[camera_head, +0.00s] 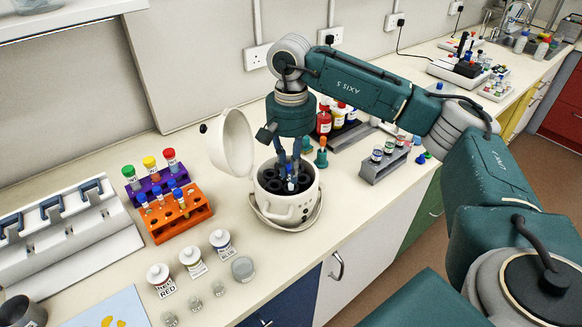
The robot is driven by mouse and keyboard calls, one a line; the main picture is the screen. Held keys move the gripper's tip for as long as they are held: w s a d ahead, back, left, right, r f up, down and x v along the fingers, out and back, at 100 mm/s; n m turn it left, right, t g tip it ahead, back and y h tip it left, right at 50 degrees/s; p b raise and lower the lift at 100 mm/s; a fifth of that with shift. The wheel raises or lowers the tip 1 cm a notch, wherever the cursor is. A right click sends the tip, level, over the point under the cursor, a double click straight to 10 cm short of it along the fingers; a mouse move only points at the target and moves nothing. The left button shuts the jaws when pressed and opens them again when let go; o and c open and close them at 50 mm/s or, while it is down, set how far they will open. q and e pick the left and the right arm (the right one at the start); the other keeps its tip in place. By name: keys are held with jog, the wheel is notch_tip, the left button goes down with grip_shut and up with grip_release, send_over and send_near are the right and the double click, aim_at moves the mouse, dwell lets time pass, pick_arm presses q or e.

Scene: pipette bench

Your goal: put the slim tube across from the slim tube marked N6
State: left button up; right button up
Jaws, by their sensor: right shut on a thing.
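The white centrifuge (278,212) stands on the bench with its round lid (233,143) tipped open to the left. Its dark rotor (268,181) with several wells shows inside. My right gripper (290,172) reaches straight down into the bowl from above. It is shut on a slim tube (291,186), which is upright, at the rotor; I cannot tell how deep it sits in a well. The fingers hide part of the rotor. No N6 mark is readable, so I cannot tell where that tube is. My left gripper is not in view.
An orange rack (187,224) and a purple rack (132,193) hold capped tubes to the left. Bottles including a red-labelled one (160,279) stand in front. A grey rack (372,172) with vials is right of the centrifuge. A pipette stand (75,250) lies far left.

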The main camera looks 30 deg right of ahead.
jog(key=shift+f+b, duration=0.55)
jog(key=shift+f, duration=0.35)
jog(key=o, duration=0.8)
notch_tip(320, 180, up, 12)
dwell(0.5)
